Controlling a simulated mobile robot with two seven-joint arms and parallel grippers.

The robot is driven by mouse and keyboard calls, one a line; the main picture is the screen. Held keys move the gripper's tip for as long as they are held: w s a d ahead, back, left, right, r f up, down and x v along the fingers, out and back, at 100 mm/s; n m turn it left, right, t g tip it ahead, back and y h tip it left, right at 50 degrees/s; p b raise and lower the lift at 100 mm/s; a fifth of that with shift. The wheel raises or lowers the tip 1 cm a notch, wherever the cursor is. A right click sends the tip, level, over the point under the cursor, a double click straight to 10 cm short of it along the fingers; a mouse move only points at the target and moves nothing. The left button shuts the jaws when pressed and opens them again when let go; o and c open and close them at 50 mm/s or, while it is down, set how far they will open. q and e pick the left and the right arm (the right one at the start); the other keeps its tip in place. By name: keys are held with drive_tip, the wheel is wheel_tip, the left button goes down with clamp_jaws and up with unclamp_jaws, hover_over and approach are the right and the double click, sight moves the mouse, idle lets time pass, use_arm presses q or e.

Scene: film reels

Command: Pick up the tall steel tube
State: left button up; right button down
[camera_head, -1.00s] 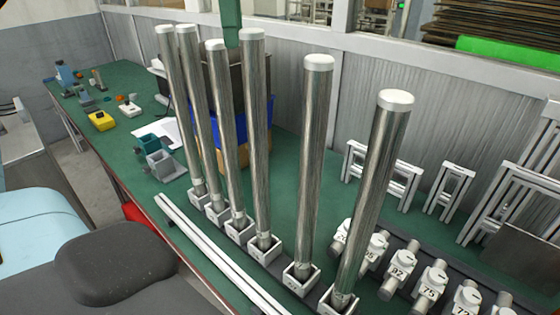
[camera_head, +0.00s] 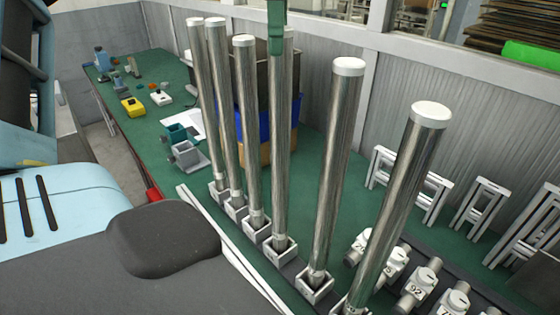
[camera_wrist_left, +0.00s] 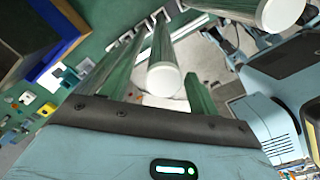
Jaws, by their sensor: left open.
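Several tall steel tubes with white caps stand upright in a row of small square holders. They include a back tube (camera_head: 204,110), a middle tube (camera_head: 281,150), a tube right of it (camera_head: 335,170) and the nearest tube (camera_head: 395,210). I cannot tell which one is meant. My left gripper (camera_head: 277,32) shows as a green finger at the top edge, in front of the middle tube's top, hiding its cap. In the left wrist view, a white tube cap (camera_wrist_left: 164,80) lies beside a green finger (camera_wrist_left: 201,96); another cap (camera_wrist_left: 281,12) is at upper right. Contact cannot be told.
Numbered grey parts (camera_head: 420,283) lie right of the holders. White metal frames (camera_head: 408,185) stand by the wall. A blue bin (camera_head: 254,122) stands behind the tubes. A yellow part (camera_head: 133,107) is on the far left of the green table (camera_head: 175,75).

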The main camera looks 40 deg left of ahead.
sight(280, 61)
use_arm(q)
drive_tip(key=shift+s+d+f, duration=0.1)
drive_tip(key=shift+s+f, duration=0.05)
drive_tip(key=shift+f, duration=0.2)
wheel_tip(280, 61, down, 4)
drive_tip(key=shift+d+f+p, duration=0.1)
drive_tip(key=shift+f+p, duration=0.05)
drive_tip(key=shift+p, duration=0.45)
use_arm(e)
drive_tip(key=shift+w+d+r, duration=0.2)
drive_tip(key=shift+w+r, duration=0.45)
drive_tip(key=shift+r, duration=0.25)
use_arm(q)
drive_tip(key=shift+c, duration=1)
drive_tip(key=c, duration=0.9)
clamp_jaws()
use_arm(e)
drive_tip(key=shift+a, duration=0.2)
